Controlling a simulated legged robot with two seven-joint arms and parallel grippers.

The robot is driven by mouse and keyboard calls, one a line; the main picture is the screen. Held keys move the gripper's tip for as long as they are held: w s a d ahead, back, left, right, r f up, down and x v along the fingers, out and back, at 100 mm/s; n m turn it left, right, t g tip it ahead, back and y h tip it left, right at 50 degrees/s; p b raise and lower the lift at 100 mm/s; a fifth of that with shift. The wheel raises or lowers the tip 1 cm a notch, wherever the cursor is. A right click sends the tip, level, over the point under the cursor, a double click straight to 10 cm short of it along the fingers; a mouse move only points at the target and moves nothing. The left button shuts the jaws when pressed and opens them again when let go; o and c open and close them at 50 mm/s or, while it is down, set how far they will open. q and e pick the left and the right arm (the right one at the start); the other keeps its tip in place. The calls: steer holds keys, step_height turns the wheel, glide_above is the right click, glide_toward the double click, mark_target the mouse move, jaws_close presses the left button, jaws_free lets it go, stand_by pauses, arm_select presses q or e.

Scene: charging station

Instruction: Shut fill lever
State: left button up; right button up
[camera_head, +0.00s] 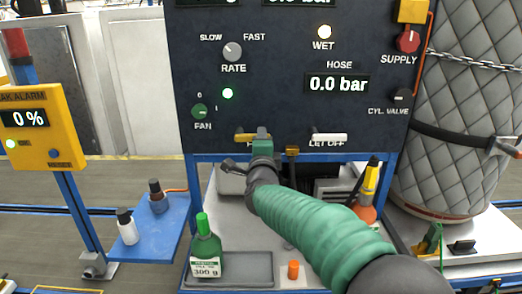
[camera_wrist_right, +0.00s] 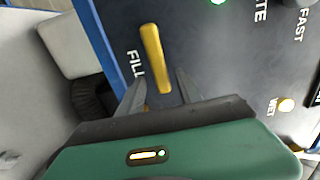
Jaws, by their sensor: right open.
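The yellow fill lever (camera_wrist_right: 152,50) sits on the dark panel beside the word FILL in the right wrist view. In the head view only part of the lever (camera_head: 243,138) shows, the rest being hidden behind my right gripper (camera_head: 262,142). In the wrist view my right gripper (camera_wrist_right: 160,80) is open, one finger on each side of the lever's near end. I cannot tell whether either finger touches it. My left gripper is not in view.
The white LET OFF lever (camera_head: 329,137) is to the right on the same panel. Below stand a green bottle (camera_head: 206,250) in a grey tray and an orange bottle (camera_head: 366,212). A quilted tank (camera_head: 465,110) stands at right, a yellow leak alarm (camera_head: 35,130) at left.

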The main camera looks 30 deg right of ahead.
steer(key=v, duration=1.6)
steer(key=shift+s+f, duration=0.1)
